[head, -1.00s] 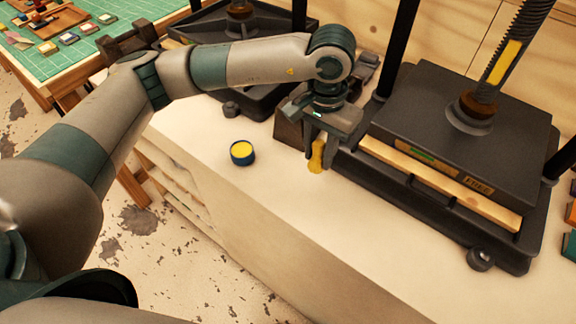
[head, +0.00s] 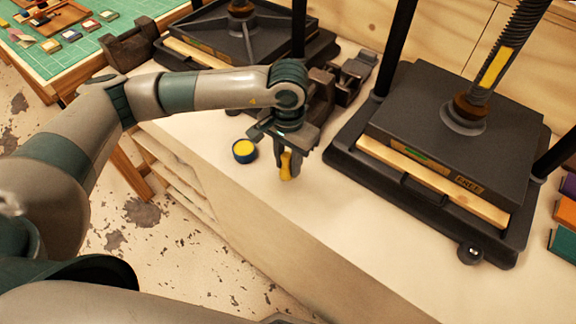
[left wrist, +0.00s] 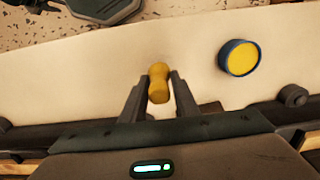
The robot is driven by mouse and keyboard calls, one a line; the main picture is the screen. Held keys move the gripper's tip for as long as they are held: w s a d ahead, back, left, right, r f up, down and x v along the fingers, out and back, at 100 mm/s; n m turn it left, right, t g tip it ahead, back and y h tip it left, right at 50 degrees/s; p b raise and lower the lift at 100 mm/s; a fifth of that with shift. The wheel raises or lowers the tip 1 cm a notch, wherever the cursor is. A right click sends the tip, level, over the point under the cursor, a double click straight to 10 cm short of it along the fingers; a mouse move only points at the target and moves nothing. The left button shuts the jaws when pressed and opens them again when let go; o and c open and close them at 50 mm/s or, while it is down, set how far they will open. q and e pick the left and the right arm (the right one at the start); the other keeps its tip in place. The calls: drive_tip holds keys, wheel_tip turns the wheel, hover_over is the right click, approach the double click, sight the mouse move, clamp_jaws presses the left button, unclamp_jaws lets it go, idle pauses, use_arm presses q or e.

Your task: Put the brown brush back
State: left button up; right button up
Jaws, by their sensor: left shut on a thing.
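My left gripper (head: 288,172) is shut on a yellow-brown handled thing, which I take to be the brush (head: 286,164). Its rounded handle end also shows between the two fingers in the left wrist view (left wrist: 158,84). The rest of the brush is hidden by the gripper. The gripper holds it over the pale bench top (head: 330,215), just right of a small round dark blue tin (head: 244,151) with a yellow top. The tin is apart from the gripper. I do not see my right gripper.
A large black screw press (head: 450,140) stands to the right, and another press (head: 240,40) stands behind. Dark metal blocks (head: 345,75) lie between them. A green cutting mat (head: 75,50) with small pieces is at the far left. The front bench top is clear.

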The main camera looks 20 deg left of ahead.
use_arm(q)
drive_tip(key=shift+s+f+p, duration=0.1)
drive_tip(key=shift+f+p, duration=0.45)
drive_tip(key=shift+f, duration=0.75)
drive_tip(key=shift+f, duration=0.15)
drive_tip(key=o, duration=1.1)
drive_tip(key=shift+c, duration=0.2)
drive_tip(key=shift+r, duration=0.25)
